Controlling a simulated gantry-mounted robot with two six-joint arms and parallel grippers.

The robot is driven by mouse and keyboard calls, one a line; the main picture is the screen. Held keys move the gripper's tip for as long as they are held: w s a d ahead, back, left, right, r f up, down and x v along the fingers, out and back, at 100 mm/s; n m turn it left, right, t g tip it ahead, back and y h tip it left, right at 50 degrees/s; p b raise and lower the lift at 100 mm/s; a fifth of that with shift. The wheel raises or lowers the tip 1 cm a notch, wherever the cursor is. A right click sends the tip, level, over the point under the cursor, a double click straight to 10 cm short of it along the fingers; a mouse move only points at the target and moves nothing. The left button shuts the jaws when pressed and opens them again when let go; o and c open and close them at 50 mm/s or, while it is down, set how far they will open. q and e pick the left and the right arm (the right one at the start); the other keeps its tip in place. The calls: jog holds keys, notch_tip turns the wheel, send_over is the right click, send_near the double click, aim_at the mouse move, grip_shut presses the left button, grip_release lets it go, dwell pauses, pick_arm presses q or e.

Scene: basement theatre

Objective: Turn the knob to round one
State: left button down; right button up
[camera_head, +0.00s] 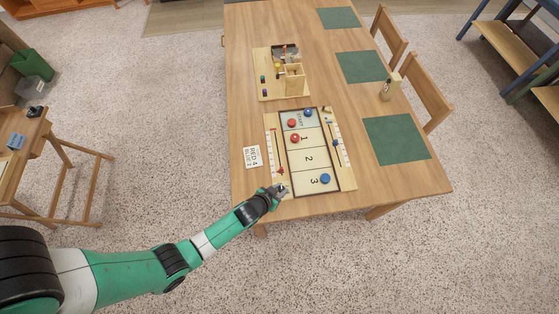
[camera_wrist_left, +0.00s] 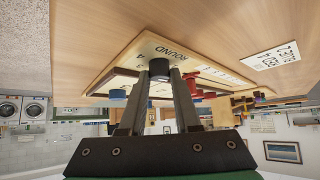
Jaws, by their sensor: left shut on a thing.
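The wooden game board (camera_head: 346,180) lies on the table, with a lane marked 1, 2 and 3. The dark round knob (camera_wrist_left: 159,66) is on the board's near corner, beside the printed word ROUND, in the left wrist view. My left gripper (camera_head: 283,188) reaches that corner from the lower left. In the left wrist view its fingers (camera_wrist_left: 160,78) close on the knob from both sides. The knob's pointer and the round numbers are mostly hidden or too small to read. In the head view the gripper covers the knob. My right gripper is not in view.
Red (camera_head: 295,138) and blue (camera_head: 325,179) pucks stand on the lane. Green mats (camera_head: 396,139) line the table's right side. The table's near edge is close to the gripper.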

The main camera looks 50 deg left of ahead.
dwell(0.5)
pick_arm(q)
jog(key=c, duration=0.6)
grip_release()
jog(key=shift+s+d+r, duration=0.1)
jog(key=shift+s+r, duration=0.1)
jog(key=shift+r, duration=0.1)
jog(key=p+v, duration=0.2)
jog(key=v, duration=0.9)
jog(key=shift+p, duration=0.3)
jog(key=shift+w, duration=0.15)
